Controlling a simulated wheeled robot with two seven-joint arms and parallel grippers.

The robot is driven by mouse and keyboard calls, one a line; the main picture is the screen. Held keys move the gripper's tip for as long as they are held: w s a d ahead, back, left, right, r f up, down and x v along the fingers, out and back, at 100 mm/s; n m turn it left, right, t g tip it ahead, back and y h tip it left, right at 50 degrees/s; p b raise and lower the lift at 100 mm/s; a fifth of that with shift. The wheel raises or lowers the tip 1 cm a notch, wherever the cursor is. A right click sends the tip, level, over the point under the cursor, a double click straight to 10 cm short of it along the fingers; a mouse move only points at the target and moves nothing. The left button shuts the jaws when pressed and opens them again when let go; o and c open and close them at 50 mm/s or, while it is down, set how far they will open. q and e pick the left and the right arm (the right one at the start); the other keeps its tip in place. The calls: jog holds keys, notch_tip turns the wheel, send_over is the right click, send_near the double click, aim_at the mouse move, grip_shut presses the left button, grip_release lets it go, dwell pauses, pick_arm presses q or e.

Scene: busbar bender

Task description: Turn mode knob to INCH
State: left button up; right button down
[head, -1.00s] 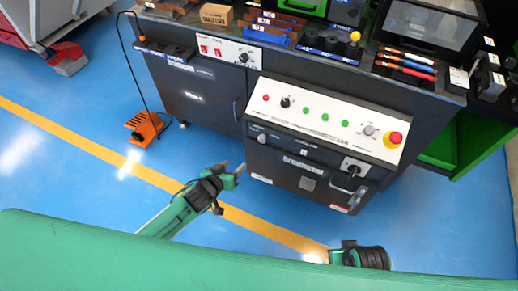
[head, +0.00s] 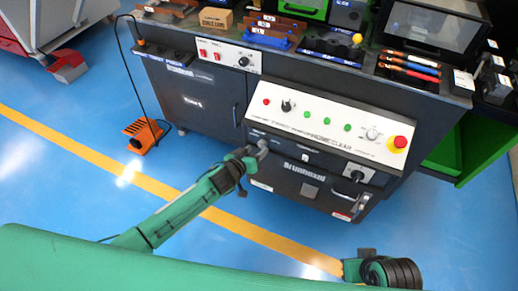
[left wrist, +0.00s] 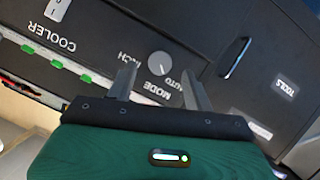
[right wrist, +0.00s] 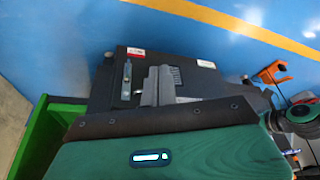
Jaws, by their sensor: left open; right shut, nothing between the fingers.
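The mode knob (left wrist: 158,63) is a round grey dial on a dark panel in the left wrist view. The labels MODE, INCH and AUTO are printed around it. Its white mark appears to lean toward the AUTO side. My left gripper (left wrist: 158,82) is open, with one finger on each side of the knob's line, the knob showing between and just beyond the tips. Contact cannot be told. In the head view the left gripper (head: 258,149) is at the left end of the dark control strip and largely covers the knob. My right gripper (right wrist: 158,75) is shut and empty.
A white control panel (head: 315,126) with green buttons and a red emergency button (head: 398,143) lies just above the strip. A key switch (head: 356,176) and handle are to the right. An orange foot pedal (head: 146,134) stands on the blue floor.

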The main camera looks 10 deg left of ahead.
aim_at(261, 146)
pick_arm(q)
jog(key=x, duration=0.3)
jog(key=shift+w, duration=0.1)
pick_arm(e)
jog(key=shift+s+r, duration=0.3)
jog(key=shift+r, duration=0.25)
pick_arm(q)
jog(key=c, duration=1)
pick_arm(e)
jog(key=shift+w, duration=0.1)
